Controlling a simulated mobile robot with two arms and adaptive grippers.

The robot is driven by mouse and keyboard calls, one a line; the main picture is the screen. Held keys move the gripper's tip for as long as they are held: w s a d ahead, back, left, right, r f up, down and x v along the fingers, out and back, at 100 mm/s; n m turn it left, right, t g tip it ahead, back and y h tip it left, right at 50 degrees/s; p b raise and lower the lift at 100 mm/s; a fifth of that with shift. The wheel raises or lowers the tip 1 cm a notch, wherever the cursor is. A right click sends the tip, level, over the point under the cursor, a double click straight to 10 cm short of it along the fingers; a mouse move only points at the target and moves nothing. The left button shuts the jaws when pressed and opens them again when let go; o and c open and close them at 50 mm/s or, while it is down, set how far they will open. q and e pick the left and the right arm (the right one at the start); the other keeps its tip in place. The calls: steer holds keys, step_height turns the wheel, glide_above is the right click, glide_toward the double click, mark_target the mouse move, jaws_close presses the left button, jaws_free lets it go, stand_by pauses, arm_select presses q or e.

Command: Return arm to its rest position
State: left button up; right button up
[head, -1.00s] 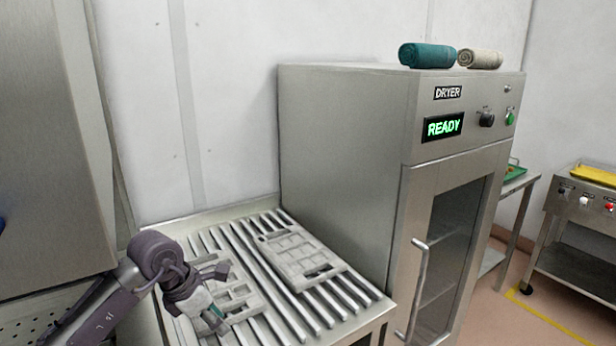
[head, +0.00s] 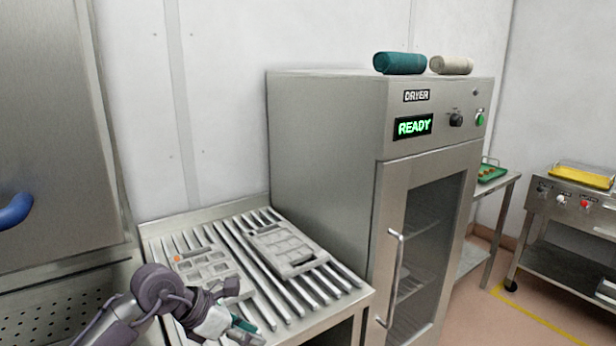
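My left arm comes in from the lower left, and its gripper (head: 247,332) is low over the front edge of the slatted rack table. The fingers are small and partly cut by the picture's edge, so I cannot tell whether they are open or shut. My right gripper is not in view.
The rack table (head: 345,302) adjoins a steel dryer (head: 322,150) with a closed glass door and a lit READY display (head: 413,126). Teal (head: 400,63) and beige (head: 451,65) rolls lie on top. A green tray (head: 490,172) and a yellow tray (head: 582,176) stand to the right.

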arm_select(q)
steer(key=s+d+r+n+t+h, duration=0.2)
steer(key=s+d+r+n+h, duration=0.15)
steer(key=d+r+h, duration=0.55)
steer(key=a+r+n+t+y, duration=0.1)
steer(key=a+r+n+t, duration=0.4)
steer(key=n+t, duration=0.85)
steer(key=s+a+f+n+g+y, duration=0.35)
steer(key=a+f+n+y, duration=1.25)
steer(key=n, duration=0.7)
steer(key=s+d+f+n+g, duration=0.25)
steer(key=s+f+g, duration=0.45)
steer(key=s, duration=0.5)
steer(key=s+d+f+n+g, duration=0.1)
steer(key=s+f+n+g, duration=0.3)
steer(key=s+f, duration=0.55)
step_height(320, 180, down, 24)
steer(key=s+m+g, duration=0.2)
steer(key=s, duration=0.1)
steer(key=s+a+f, duration=0.1)
steer(key=s+f, duration=0.7)
steer(key=s+a+f+g, duration=0.1)
steer(key=s+a+f, duration=0.1)
steer(key=s+f, duration=0.6)
steer(key=shift+s+a+f, duration=0.25)
steer(key=shift+f, duration=0.3)
